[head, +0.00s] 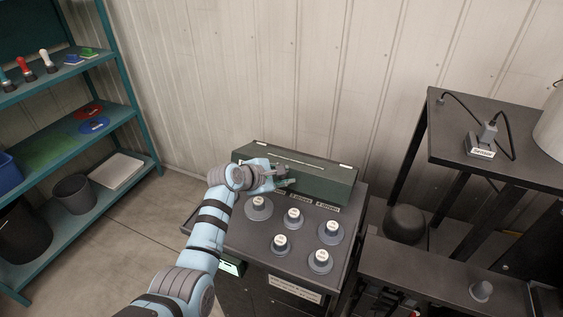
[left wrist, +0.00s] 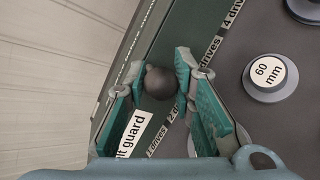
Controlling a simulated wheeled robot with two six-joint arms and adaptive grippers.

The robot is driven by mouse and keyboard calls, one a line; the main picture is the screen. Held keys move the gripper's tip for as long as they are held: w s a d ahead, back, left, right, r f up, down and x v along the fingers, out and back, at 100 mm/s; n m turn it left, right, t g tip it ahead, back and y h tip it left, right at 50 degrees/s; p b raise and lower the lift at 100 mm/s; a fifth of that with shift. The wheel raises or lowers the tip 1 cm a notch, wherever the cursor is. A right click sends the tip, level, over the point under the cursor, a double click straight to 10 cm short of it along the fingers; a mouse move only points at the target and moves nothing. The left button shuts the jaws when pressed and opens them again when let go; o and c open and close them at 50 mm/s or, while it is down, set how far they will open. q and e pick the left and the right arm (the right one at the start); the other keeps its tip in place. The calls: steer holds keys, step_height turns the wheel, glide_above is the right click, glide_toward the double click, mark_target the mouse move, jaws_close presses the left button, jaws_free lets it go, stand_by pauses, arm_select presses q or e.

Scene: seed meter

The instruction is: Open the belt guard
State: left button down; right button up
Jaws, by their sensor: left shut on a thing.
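The belt guard (head: 325,178) is a long dark green box-shaped cover along the back of the dark bench top. It looks closed, with small light hinges along its upper back edge. In the left wrist view, its green face (left wrist: 160,112) carries a label ending in "guard" and a dark round knob (left wrist: 159,83). My left gripper (head: 284,180) is at the guard's front; in the left wrist view its teal-padded fingers (left wrist: 163,80) are shut on the knob, one on each side. The gripper hides part of the guard's front in the head view. My right gripper is not in view.
Several grey round pulleys with white labels (head: 293,216) stand on the bench top (head: 262,238) in front of the guard. A dark stand (head: 500,150) with a cabled device is at right. A teal shelf (head: 60,240) is at left. The wall is close behind.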

mark_target(285, 162)
arm_select(q)
steer(key=shift+w+d+r+g+p, duration=0.15)
steer(key=shift+r+g+p, duration=0.15)
steer(key=shift+r+p, duration=0.25)
steer(key=shift+w+d+r+g+p, duration=0.15)
steer(key=shift+r+g+p, duration=0.15)
steer(key=shift+r, duration=0.35)
steer(key=shift+w+r+g+y, duration=0.4)
steer(key=shift+r+g+y, duration=0.1)
steer(key=shift+g, duration=0.2)
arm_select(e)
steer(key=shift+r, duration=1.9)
arm_select(q)
steer(key=c, duration=1.6)
jaws_free()
steer(key=shift+o, duration=1.2)
steer(key=shift+w+r, duration=0.1)
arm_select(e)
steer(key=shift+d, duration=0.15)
